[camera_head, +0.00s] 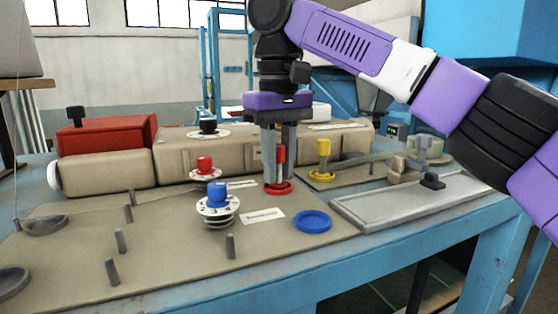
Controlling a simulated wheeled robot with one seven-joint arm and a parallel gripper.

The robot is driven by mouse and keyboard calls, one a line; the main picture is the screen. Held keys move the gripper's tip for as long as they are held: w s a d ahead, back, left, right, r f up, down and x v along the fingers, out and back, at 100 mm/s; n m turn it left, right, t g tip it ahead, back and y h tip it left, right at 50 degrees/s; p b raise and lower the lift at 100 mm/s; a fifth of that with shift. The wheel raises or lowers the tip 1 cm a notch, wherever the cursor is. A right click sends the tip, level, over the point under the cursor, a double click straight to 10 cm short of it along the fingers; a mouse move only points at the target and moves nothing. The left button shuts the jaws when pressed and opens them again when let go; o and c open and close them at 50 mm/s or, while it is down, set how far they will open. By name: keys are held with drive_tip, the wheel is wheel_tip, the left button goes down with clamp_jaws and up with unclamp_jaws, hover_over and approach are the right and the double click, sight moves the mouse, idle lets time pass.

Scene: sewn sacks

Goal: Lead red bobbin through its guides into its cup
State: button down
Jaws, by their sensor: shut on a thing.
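My gripper (279,160) points straight down and is shut on the red bobbin (281,155), which stands upright between its fingers. The bobbin's lower end is at the red ring-shaped cup (284,190) on the tan board. I cannot tell whether it rests on the cup's floor. Guide pegs stand on the board to the left: one at the back (133,196), one behind the middle (128,213), one in the middle (121,241) and one in front (112,271). A further peg (230,246) stands front centre. A thin pale thread passes near the back pegs; its full path is unclear.
A blue-knobbed numbered dial (216,206) and a red-knobbed dial (205,168) stand left of my gripper. An empty blue cup (313,221) is front right. A yellow bobbin (323,148) stands in a yellow cup behind right. Long tan sacks (105,169) lie behind. A grey tray (380,211) lies right.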

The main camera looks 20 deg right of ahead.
drive_tip(key=c, duration=1.1)
unclamp_jaws()
drive_tip(key=shift+c, duration=0.2)
drive_tip(key=shift+r, duration=0.1)
